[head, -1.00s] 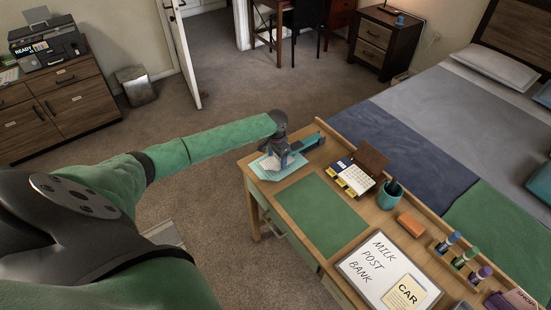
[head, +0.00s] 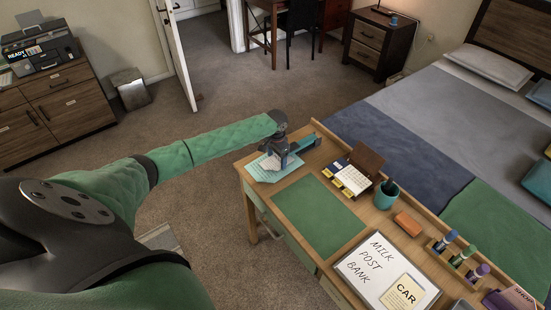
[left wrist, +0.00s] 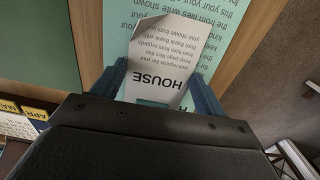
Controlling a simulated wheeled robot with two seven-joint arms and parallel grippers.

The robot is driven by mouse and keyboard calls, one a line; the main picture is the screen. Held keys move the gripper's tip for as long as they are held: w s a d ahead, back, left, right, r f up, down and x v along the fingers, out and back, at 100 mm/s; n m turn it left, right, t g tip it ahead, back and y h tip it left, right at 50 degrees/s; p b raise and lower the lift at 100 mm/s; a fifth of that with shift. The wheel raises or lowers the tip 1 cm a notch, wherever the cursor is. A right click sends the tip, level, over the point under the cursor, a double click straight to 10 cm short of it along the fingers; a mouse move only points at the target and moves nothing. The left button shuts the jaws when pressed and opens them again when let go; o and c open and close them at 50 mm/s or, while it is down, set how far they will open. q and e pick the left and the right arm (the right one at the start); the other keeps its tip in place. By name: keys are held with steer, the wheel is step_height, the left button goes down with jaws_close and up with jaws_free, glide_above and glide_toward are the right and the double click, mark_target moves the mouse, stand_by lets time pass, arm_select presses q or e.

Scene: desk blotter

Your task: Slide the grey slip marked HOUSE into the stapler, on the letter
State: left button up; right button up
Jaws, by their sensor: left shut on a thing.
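The grey slip marked HOUSE (left wrist: 168,62) is between the blue fingers of my left gripper (left wrist: 160,95) in the left wrist view, its far end curling up. In the head view my left gripper (head: 279,156) is low over the desk's far-left corner, with the pale slip (head: 270,163) at its side. The pale teal letter (head: 260,174) lies beneath; its printed sheet also shows behind the slip in the wrist view (left wrist: 225,22). The teal stapler (head: 306,142) is just right of the gripper; its mouth is hidden. I cannot tell whether the slip touches letter or stapler.
A green blotter (head: 318,213) lies in front on the desk. To the right are a calendar block (head: 351,180), a pen cup (head: 387,195), an orange block (head: 408,224) and a whiteboard (head: 370,262) with a CAR card (head: 403,294). A raised ledge (head: 425,196) edges the desk.

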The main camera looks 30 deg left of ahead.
arm_select(q)
steer(key=shift+w+d+f+b, duration=0.1)
steer(key=shift+w+d+b, duration=0.15)
steer(key=shift+w, duration=0.4)
steer(key=shift+w+d+f+b, duration=0.1)
steer(key=shift+w+d, duration=0.2)
steer(key=shift+w, duration=0.35)
arm_select(e)
steer(key=shift+f, duration=0.35)
arm_select(q)
steer(key=o, duration=0.9)
steer(key=shift+c, duration=0.2)
arm_select(e)
steer(key=shift+s, duration=0.1)
arm_select(q)
steer(key=shift+r, duration=0.3)
step_height(320, 180, up, 3)
steer(key=shift+f+b, duration=0.2)
steer(key=shift+b, duration=0.55)
step_height(320, 180, up, 3)
steer(key=shift+r+b, duration=0.1)
steer(key=shift+b, duration=0.45)
steer(key=shift+a+r, duration=0.1)
steer(key=shift+r, duration=0.6)
arm_select(e)
steer(key=shift+w+a+r, duration=0.8)
steer(key=shift+w+r, duration=0.1)
steer(key=shift+w, duration=0.15)
